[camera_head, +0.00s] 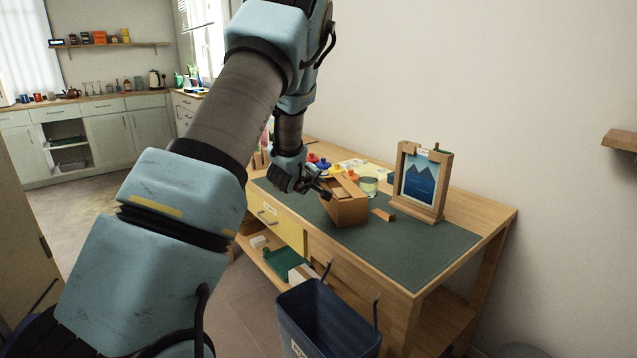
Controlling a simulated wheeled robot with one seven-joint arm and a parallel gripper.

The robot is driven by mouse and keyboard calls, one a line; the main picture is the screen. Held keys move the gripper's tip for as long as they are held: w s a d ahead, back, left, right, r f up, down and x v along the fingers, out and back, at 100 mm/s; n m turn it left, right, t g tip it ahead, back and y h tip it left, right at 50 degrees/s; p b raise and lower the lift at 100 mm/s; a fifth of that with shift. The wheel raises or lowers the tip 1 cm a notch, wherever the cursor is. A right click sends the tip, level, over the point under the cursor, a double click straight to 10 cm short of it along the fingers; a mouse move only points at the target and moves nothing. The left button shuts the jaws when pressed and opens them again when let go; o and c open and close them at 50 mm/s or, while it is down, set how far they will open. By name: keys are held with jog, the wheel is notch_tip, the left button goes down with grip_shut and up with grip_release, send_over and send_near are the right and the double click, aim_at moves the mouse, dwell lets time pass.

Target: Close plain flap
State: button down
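A small brown box (345,211) stands on the green mat of the wooden desk. Flap panels (348,186) show on its top, with a darker gap between them. I cannot tell which one is the plain flap or exactly how far each is raised. My gripper (326,193) is at the box's upper left edge, very close to it. Whether it touches the box, and whether its fingers are open or shut, is too small to tell. My arm hides part of the desk to the left of the box.
A wooden block (383,215) lies right of the box. A glass (369,186) and colourful knobbed items (322,165) stand behind it. A framed mountain picture (421,184) stands further right. The mat's front right (415,252) is clear. A blue bin (325,318) stands before the desk.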

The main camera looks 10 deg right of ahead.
jog(key=shift+r, duration=0.15)
jog(key=shift+d+r+m+g+y+p, duration=0.25)
jog(key=shift+m+y+p, duration=0.1)
jog(key=shift+y, duration=0.2)
jog(key=shift+d+r+m+g+y+p, duration=0.1)
jog(key=shift+d+m+g+y+p, duration=0.1)
jog(key=shift+m+y+p, duration=0.25)
jog(key=d+m+y, duration=0.1)
jog(key=y, duration=0.1)
jog(key=shift+d+r+y, duration=0.15)
jog(key=shift+y, duration=0.25)
jog(key=d+m+y+b, duration=0.1)
jog(key=m+y, duration=0.1)
jog(key=y, duration=0.1)
jog(key=d+f+m+y+b, duration=0.1)
jog(key=m+y, duration=0.1)
jog(key=y, duration=0.2)
jog(key=d+m+y+b, duration=0.1)
jog(key=d+m+y, duration=0.1)
jog(key=y, duration=0.1)
jog(key=shift+w+f+y, duration=0.2)
jog(key=shift+f+y, duration=0.1)
jog(key=shift+y, duration=0.1)
jog(key=shift+f+m+y+b, duration=0.1)
jog(key=shift+m+y+b, duration=0.4)
